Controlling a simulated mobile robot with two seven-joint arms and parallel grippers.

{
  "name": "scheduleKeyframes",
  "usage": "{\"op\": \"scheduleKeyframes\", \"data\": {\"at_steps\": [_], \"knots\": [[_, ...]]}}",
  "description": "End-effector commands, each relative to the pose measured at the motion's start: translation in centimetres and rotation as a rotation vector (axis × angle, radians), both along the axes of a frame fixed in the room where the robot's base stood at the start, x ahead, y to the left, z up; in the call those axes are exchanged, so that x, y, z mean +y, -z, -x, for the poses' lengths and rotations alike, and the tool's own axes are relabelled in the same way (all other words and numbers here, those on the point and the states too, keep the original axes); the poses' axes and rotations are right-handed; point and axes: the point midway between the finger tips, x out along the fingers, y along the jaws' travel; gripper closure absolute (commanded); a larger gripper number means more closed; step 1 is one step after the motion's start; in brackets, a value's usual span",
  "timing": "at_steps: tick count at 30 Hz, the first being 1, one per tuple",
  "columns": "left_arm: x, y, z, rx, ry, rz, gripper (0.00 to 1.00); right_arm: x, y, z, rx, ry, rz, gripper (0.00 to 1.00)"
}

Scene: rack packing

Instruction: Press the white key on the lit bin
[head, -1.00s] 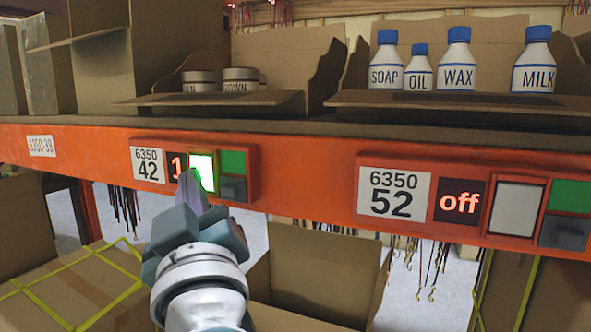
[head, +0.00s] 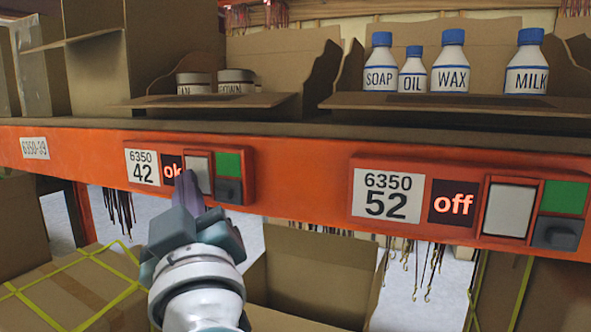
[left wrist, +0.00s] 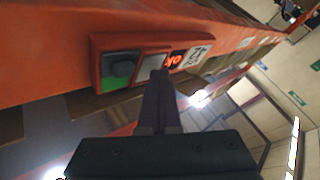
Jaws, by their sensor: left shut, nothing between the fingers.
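The bin panel labelled 6350 42 (head: 142,168) is on the orange shelf beam, left of centre in the head view. The left wrist view shows the key (left wrist: 152,66) just beyond the fingertips (left wrist: 160,76). My right gripper is not in view.
A second panel labelled 6350 52 (head: 387,194) reads "off", with its own white key (head: 509,210). Bottles (head: 452,65) and jars (head: 236,82) stand in open boxes on the shelf above. Below are cardboard boxes (head: 318,265) and hanging hooks.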

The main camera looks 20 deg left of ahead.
Motion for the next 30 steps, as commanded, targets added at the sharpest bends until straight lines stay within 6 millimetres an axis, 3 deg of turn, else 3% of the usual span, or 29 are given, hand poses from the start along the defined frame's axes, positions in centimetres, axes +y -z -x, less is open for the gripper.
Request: {"op": "scheduleKeyframes", "data": {"at_steps": [7, 18, 30], "knots": [[0.1, -0.1, 1.2, 0.002, 0.001, -0.002, 1.0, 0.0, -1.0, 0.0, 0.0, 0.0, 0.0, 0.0], [0.1, -0.1, 1.6, 0.001, -0.001, -0.001, 1.0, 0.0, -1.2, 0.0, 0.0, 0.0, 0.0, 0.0], [0.4, -0.2, 5.4, 0.002, -0.001, -0.002, 1.0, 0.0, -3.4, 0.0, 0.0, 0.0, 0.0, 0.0]]}}
